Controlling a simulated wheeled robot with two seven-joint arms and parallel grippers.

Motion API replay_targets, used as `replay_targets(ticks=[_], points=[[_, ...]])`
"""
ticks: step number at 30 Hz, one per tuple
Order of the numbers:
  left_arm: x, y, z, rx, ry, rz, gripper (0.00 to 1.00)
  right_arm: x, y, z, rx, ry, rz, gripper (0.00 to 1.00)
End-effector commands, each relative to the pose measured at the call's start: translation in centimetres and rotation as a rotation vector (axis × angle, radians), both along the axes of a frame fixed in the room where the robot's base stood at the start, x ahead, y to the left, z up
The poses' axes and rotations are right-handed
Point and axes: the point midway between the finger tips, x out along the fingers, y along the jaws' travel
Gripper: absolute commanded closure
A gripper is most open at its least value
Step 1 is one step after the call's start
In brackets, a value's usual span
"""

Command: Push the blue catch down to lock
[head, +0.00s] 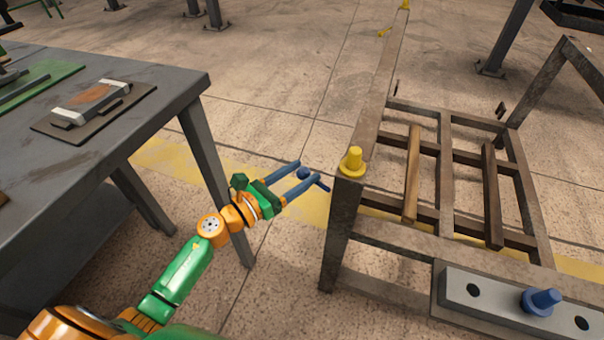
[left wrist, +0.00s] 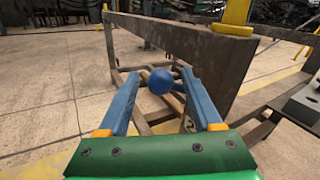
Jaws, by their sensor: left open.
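A blue ball-ended part, which looks like the catch's knob (head: 303,173), shows between the fingers of my left gripper (head: 308,178), just left of the rack's near corner post. In the left wrist view the blue ball (left wrist: 160,81) sits between the two blue fingers (left wrist: 158,85). The fingers are spread and I see no clear contact with it. How it joins the rack is hidden. A second blue peg (head: 541,301) stands on a grey block at lower right. My right gripper is out of view.
The brown metal rack frame (head: 390,237) has a yellow peg (head: 352,161) on its near left corner. A grey workbench (head: 165,95) stands at left. Floor between bench and rack is open. The grey holed block (head: 497,304) lies on the rack's near right.

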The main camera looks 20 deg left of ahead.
Motion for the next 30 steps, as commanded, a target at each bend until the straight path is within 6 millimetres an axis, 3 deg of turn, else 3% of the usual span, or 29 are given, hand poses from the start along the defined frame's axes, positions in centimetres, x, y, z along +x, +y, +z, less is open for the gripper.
replay_targets(ticks=[3,10,15,18,30], points=[[0.93,-0.56,0.00,-0.003,0.002,0.000,0.34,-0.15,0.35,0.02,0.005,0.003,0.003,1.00],[1.06,-0.65,-0.08,-0.003,0.003,0.001,0.34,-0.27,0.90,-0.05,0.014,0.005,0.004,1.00],[1.04,-0.63,-0.09,-0.004,0.003,0.001,0.80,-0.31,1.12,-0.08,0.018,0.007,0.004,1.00],[1.04,-0.63,-0.10,-0.004,0.003,0.001,1.00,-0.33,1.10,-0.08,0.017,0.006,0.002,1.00],[1.03,-0.61,-0.16,-0.002,0.004,0.002,1.00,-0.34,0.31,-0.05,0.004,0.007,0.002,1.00]])
